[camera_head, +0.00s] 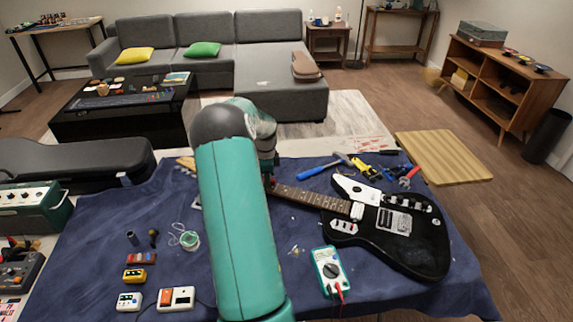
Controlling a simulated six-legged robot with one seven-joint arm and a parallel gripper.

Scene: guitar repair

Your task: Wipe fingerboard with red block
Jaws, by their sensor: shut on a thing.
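The black electric guitar (425,235) lies on the blue cloth with its body to the right. Its dark fingerboard (310,199) runs from the body up and left towards my gripper. My gripper (270,175) is at the far end of the visible fingerboard, shut on the red block (271,182). Only a small bit of red shows at its tip. My arm covers most of the gripper and hides the neck's far part. I cannot tell whether the block touches the fingerboard.
Hand tools, including a blue-handled hammer (325,168), lie behind the guitar. A teal multimeter (331,272) lies in front of the neck. Small pedals, including a yellow one (134,276), and a wire coil (190,240) lie on the left of the blue cloth (90,245).

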